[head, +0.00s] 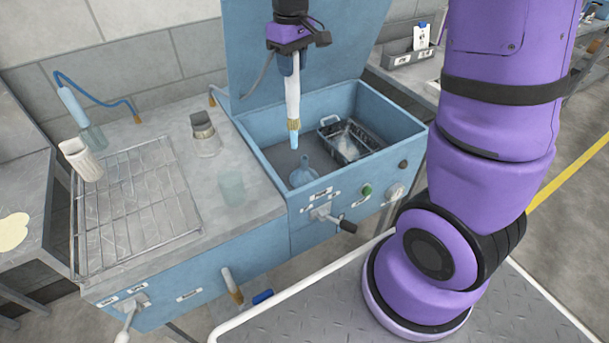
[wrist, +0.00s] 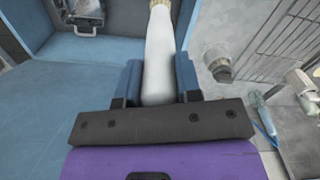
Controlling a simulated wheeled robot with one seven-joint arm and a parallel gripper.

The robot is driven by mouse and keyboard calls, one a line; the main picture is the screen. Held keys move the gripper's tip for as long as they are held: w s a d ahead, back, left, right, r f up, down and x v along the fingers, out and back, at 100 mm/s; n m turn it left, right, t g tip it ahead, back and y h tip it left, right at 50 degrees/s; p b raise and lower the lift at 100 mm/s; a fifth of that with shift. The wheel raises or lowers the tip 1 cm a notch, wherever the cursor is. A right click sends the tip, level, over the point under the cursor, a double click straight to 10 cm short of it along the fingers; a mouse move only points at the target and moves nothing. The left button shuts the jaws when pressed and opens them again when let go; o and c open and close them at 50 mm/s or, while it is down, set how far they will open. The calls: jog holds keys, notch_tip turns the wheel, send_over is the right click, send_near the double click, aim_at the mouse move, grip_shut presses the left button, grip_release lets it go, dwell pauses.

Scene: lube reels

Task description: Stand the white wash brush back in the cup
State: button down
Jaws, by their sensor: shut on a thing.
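My gripper (head: 289,62) is shut on the white wash brush (head: 292,95), high over the open blue wash tank. The brush hangs nearly upright with its tan bristles down and a pale blue tip below them. In the wrist view, the white brush handle (wrist: 160,60) lies between my blue gripper fingers (wrist: 160,82), bristles pointing away.
The blue tank (head: 262,135) has a raised lid behind and holds a pale blue funnel (head: 302,174) and a dark basket (head: 350,143).

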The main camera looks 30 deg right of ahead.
jog(key=s+a, duration=0.3)
jog(key=a, duration=0.7)
jog(key=s+a, duration=0.3)
jog(key=a, duration=0.7)
jog(key=shift+s+a, duration=0.15)
jog(key=shift+a, duration=0.1)
notch_tip(320, 180, down, 8)
jog(key=shift+f, duration=0.15)
dwell(0.9)
jog(key=shift+f, duration=0.55)
dwell(0.4)
jog(key=c, duration=0.7)
grip_release()
jog(key=shift+r, duration=0.1)
notch_tip(320, 180, up, 11)
jog(key=shift+f, duration=0.2)
